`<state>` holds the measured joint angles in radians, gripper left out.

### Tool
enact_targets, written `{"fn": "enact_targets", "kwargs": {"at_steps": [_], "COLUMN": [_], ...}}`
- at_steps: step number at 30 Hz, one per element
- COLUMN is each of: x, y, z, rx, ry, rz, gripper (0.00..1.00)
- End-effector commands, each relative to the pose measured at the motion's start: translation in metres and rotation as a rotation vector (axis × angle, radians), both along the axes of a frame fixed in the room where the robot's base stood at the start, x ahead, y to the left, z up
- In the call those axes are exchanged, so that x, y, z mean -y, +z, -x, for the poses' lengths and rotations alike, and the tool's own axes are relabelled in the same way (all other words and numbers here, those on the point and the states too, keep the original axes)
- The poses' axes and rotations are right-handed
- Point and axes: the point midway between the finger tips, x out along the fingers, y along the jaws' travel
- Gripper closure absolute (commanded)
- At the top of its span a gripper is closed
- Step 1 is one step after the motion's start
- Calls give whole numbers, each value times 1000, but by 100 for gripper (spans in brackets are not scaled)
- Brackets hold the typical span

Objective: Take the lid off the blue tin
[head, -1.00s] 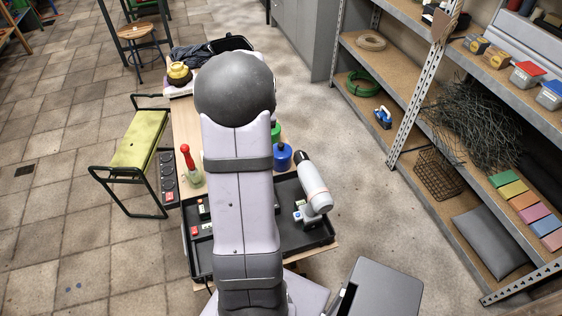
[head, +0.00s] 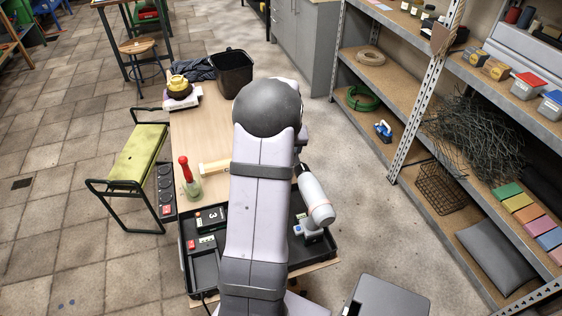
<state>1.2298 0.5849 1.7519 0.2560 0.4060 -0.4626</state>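The blue tin is not visible now; my arm covers the right part of the workbench (head: 205,125), where the tin showed earlier. My gripper is not in view. It is hidden beyond my arm, so its fingers and anything in them cannot be seen.
On the bench are a red-topped bottle (head: 187,178), a pale wooden piece (head: 215,167) and a black bin (head: 232,72). A black tray (head: 190,275) holds small boxes. Shelves (head: 400,90) line the right side.

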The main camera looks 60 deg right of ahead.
Motion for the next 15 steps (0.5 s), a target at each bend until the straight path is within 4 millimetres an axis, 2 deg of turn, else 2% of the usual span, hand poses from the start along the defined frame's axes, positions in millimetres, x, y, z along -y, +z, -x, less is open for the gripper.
{"fn": "enact_targets", "kwargs": {"at_steps": [15], "x": [17], "y": [-42], "z": [-9], "rx": [-1], "ry": [1], "rz": [-3], "gripper": [34]}}
